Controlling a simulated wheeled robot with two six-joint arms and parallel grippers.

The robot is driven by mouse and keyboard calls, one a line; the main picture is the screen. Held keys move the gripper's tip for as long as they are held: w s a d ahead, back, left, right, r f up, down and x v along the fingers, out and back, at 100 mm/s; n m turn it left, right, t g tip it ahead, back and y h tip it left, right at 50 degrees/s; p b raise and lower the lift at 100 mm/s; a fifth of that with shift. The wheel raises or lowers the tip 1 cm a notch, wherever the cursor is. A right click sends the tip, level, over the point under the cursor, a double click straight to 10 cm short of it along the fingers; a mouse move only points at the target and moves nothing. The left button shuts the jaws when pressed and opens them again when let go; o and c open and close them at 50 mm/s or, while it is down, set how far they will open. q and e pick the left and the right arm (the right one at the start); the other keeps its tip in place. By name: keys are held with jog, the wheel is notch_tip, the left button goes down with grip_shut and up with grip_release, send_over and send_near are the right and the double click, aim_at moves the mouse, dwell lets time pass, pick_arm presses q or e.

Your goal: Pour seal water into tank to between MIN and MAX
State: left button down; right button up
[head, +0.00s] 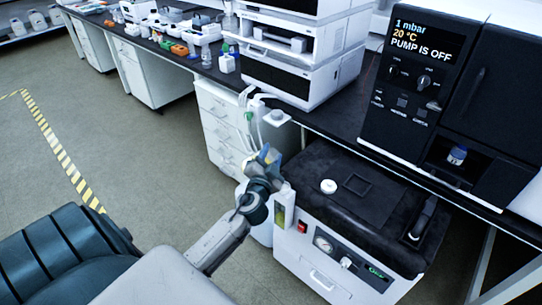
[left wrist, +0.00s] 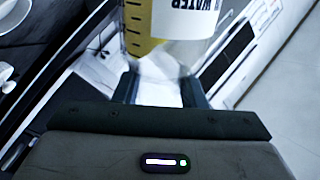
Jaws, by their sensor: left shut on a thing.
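A clear container (left wrist: 137,18) with a yellow graduated strip and a label ending in "WATER" (left wrist: 185,16) is between the fingers of my left gripper (left wrist: 160,88) in the left wrist view. My left gripper (head: 264,166) is shut on it, left of the pump unit in the head view. There the container shows only as a small blue and yellow patch, and its tilt and water level are unclear. The white pump unit (head: 300,262) has a black top and a yellow-green window (head: 281,214) at its front left. MIN and MAX marks cannot be read. My right gripper is not in view.
A white round cap (head: 328,186) and a black square frame (head: 357,185) are on the unit's top. A black instrument (head: 415,90) reading "PUMP IS OFF" stands on the bench behind. White stacked modules (head: 290,72) stand farther left, with tubing below. Floor at left is clear.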

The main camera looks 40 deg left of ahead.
pick_arm(q)
jog(key=shift+f+m, duration=0.3)
jog(key=shift+m, duration=0.3)
jog(key=shift+d+f+m+b, duration=0.15)
jog(key=shift+f+m+b, duration=0.25)
jog(key=shift+m, duration=0.2)
jog(key=shift+w+f+m, duration=0.1)
jog(key=shift+f+m, duration=0.3)
jog(key=shift+m, duration=0.2)
jog(key=shift+d+f+b, duration=0.1)
jog(key=shift+b, duration=0.2)
jog(key=shift+f+m, duration=0.4)
jog(key=shift+m, duration=0.2)
